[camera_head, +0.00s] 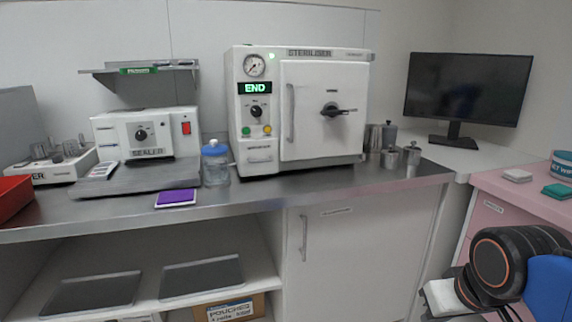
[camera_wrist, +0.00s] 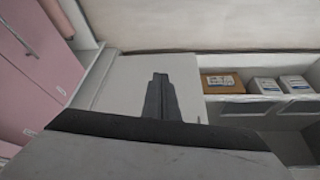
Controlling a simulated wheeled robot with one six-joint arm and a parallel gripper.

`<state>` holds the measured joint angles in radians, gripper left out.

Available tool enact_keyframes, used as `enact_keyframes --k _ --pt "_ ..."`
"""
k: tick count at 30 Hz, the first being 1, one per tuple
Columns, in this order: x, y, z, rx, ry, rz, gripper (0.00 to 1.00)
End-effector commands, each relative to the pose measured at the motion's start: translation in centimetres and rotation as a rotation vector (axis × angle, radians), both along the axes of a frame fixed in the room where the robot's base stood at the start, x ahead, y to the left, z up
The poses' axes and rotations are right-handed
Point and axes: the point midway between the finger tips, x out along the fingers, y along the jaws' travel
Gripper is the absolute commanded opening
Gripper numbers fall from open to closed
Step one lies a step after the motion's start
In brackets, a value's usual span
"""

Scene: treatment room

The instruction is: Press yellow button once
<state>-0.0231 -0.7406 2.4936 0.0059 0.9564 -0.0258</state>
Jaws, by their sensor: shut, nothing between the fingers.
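The yellow button (camera_head: 267,130) is a small round button on the front panel of the white steriliser (camera_head: 322,105), below a black knob and right of a green button (camera_head: 246,131). A green display above the knob reads END. My gripper (camera_wrist: 160,97) shows in the wrist view with its two dark fingers together and nothing between them. It points at a white cabinet front, away from the button. In the head view, part of my arm shows at the lower right, well apart from the steriliser. The yellow button is not in the wrist view.
The steriliser stands on a metal counter (camera_head: 260,192). A sealer (camera_head: 147,133), a lidded jar (camera_head: 215,163) and a purple pad (camera_head: 176,198) lie to its left. Metal canisters (camera_head: 390,157) stand to its right, then a monitor (camera_head: 467,88). A pink cabinet (camera_head: 490,213) is at the right.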

Motion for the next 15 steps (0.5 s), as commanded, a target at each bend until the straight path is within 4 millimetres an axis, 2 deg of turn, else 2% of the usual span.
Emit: enact_keyframes --k 1,5,15 --pt "-0.8 -0.3 -0.8 0.001 0.007 -0.017 0.00" --pt "-1.9 -0.6 -1.8 0.002 0.017 -0.040 0.00" --pt "-1.9 -0.6 -1.8 0.005 0.018 -0.046 0.00"
